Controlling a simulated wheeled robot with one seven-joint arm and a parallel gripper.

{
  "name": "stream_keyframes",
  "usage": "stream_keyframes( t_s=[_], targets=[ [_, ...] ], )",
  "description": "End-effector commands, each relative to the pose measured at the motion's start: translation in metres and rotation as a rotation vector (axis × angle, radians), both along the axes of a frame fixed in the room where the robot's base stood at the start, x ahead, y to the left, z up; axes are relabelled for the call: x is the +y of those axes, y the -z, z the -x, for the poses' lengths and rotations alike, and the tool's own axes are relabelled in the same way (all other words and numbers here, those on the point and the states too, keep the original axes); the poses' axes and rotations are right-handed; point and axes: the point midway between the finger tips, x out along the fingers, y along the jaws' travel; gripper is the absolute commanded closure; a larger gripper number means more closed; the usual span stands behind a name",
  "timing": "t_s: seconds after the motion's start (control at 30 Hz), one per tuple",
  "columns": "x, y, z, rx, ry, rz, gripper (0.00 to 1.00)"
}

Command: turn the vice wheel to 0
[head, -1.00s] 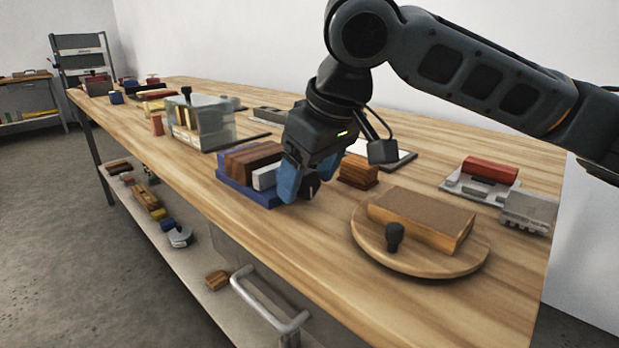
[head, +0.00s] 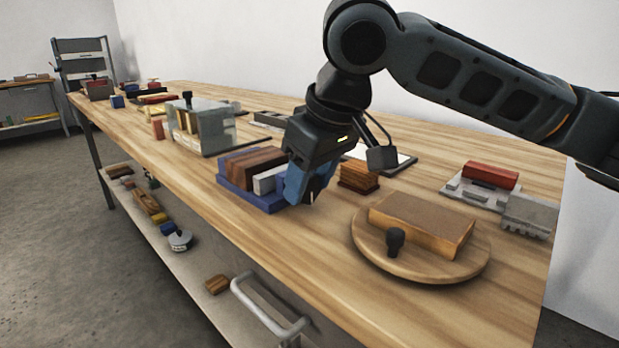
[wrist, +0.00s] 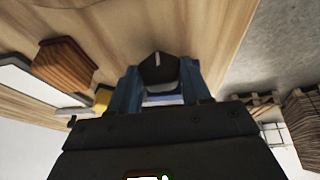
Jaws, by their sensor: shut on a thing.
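The vice (head: 262,203) is a blue body holding brown blocks and a pale block, on the bench near its front edge. Its wheel (wrist: 158,70) is a dark knob with a short white line, seen between my blue fingers in the wrist view. My gripper (head: 308,190) is at the right end of the vice, pointing down and shut on the wheel. In the head view the fingers hide most of the wheel. No number scale is readable, so I cannot tell the wheel's reading.
A round wooden board (head: 366,250) with a brown block (head: 420,222) and black knob (head: 395,240) lies just right of my gripper. A striped wooden block (head: 358,176) is close behind. A clear-sided box (head: 215,130) stands to the left. Bare bench lies in front.

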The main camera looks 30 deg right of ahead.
Motion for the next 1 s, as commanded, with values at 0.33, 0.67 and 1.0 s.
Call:
stream_keyframes(
  t_s=[0.33,0.67,1.0],
  targets=[
    [0.0056,-0.0009,0.0018,-0.047,-0.006,0.147,0.83],
    [0.0092,0.0009,0.0030,-0.118,-0.005,0.367,0.83],
    [0.0105,0.0030,0.0037,-0.162,-0.005,0.500,0.83]
  ],
)
